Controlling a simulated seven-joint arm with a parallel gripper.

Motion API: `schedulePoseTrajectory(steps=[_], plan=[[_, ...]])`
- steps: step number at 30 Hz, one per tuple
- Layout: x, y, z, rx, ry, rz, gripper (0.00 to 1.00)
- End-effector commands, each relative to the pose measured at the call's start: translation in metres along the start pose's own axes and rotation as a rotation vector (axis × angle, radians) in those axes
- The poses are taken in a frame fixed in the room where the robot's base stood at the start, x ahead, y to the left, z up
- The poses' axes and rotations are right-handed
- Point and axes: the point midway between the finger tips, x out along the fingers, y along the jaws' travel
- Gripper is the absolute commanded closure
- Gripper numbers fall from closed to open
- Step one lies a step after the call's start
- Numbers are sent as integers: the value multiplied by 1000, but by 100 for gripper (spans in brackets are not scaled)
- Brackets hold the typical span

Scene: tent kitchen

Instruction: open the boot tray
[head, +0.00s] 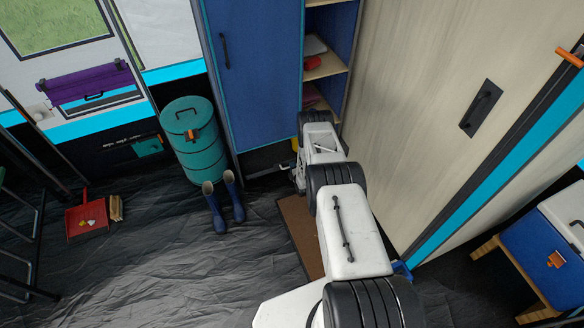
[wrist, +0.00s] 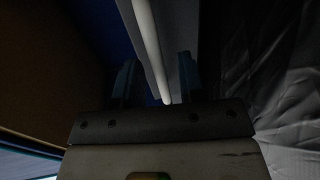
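The boot tray seems to be the low, dark unit (head: 266,159) under the tall blue cabinet in the head view, though its front is mostly shadowed and partly behind my arm. In the wrist view a pale bar (wrist: 148,36), which looks like a handle, runs down between the two fingers of my gripper (wrist: 157,70). The fingers are apart, with a gap visible on each side of the bar. In the head view my gripper is low by the cabinet's foot, its fingertips hidden by my arm.
The tall blue cabinet (head: 257,70) has its door shut, beside open shelves (head: 328,66). Blue boots (head: 215,213) and a teal bin (head: 193,140) stand to the left. A brown mat (head: 297,230) lies beside my arm. The dark floor in front is mostly clear.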

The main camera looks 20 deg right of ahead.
Motion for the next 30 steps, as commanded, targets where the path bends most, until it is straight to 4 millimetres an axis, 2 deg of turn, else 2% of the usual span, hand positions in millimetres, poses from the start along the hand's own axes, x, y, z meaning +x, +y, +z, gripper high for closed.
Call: schedulePoseTrajectory(steps=[6, 17, 18, 25, 30], plan=[[11, 0, 0, 0, 0, 1, 64], [14, 1, 0, 0, 0, 1, 64], [14, 1, 0, 0, 0, 1, 65], [14, 1, 0, 0, 0, 1, 100], [14, 1, 0, 0, 0, 1, 100]])
